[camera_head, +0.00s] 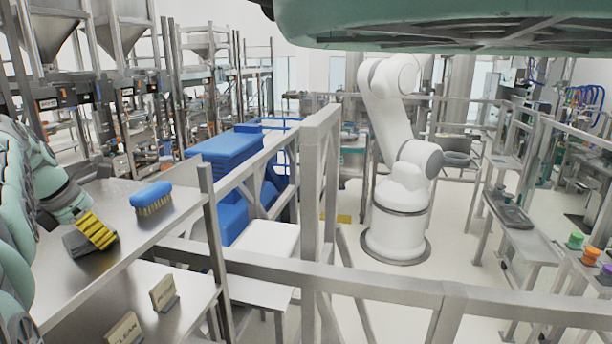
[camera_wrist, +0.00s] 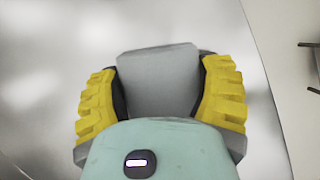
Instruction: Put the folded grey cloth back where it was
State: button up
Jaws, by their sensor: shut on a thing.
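The folded grey cloth (camera_wrist: 158,82) is between the two yellow fingers of my gripper (camera_wrist: 160,95) in the wrist view, with a dark strip along each side. In the head view the cloth (camera_head: 76,246) shows as a dark grey piece at the metal shelf's top surface, partly hidden by the fingers. My gripper (camera_head: 97,230) is shut on it at the left of the head view. Whether the cloth touches the shelf or hangs just above it, I cannot tell.
A blue brush (camera_head: 151,196) lies on the metal shelf (camera_head: 140,225) to the right of my gripper. A lower shelf holds small signs (camera_head: 163,291). A metal post (camera_head: 212,240) stands at the shelf's right edge. Bare shelf surface lies around the cloth.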

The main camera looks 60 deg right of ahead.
aim_at(70, 239)
jog(key=o, duration=1.2)
jog(key=shift+f, duration=0.15)
jog(key=shift+o, duration=0.2)
jog(key=shift+r, duration=0.2)
jog(key=shift+w+a+b, duration=0.1)
jog(key=shift+b, duration=0.2)
jog(key=shift+a+r+b, duration=0.35)
jog(key=shift+r+b, duration=0.2)
jog(key=shift+b, duration=0.45)
jog(key=p+v, duration=0.4)
jog(key=v, duration=0.6)
jog(key=shift+d+r, duration=0.1)
jog(key=shift+r, duration=0.25)
